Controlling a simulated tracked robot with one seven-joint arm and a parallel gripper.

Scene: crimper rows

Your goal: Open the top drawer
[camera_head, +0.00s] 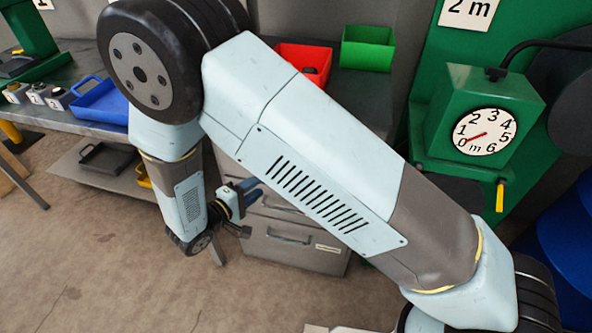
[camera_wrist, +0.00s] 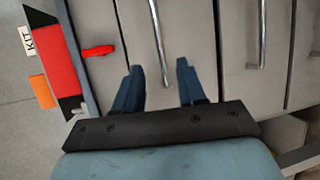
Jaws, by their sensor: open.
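A grey drawer cabinet stands under the bench in the head view, its lower drawer front (camera_head: 300,255) showing a bar handle (camera_head: 290,237). My arm hides much of its upper part. In the wrist view the drawers appear turned sideways, with several bar handles. The drawer front (camera_wrist: 135,35) nearest the red item at the left seems to be the top one, and it has a long bar handle (camera_wrist: 157,42). My gripper (camera_wrist: 158,82) is open and empty, its two blue fingers either side of this handle's line in the picture. I cannot tell whether they touch it. My gripper (camera_head: 252,190) is in front of the cabinet in the head view.
Another drawer handle (camera_wrist: 262,35) lies to the right in the wrist view. A small red item (camera_wrist: 97,51) is near the cabinet's edge. On the bench are a red bin (camera_head: 305,55), a green bin (camera_head: 368,48) and a blue tray (camera_head: 100,100). A green machine with a dial (camera_head: 486,132) stands at right.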

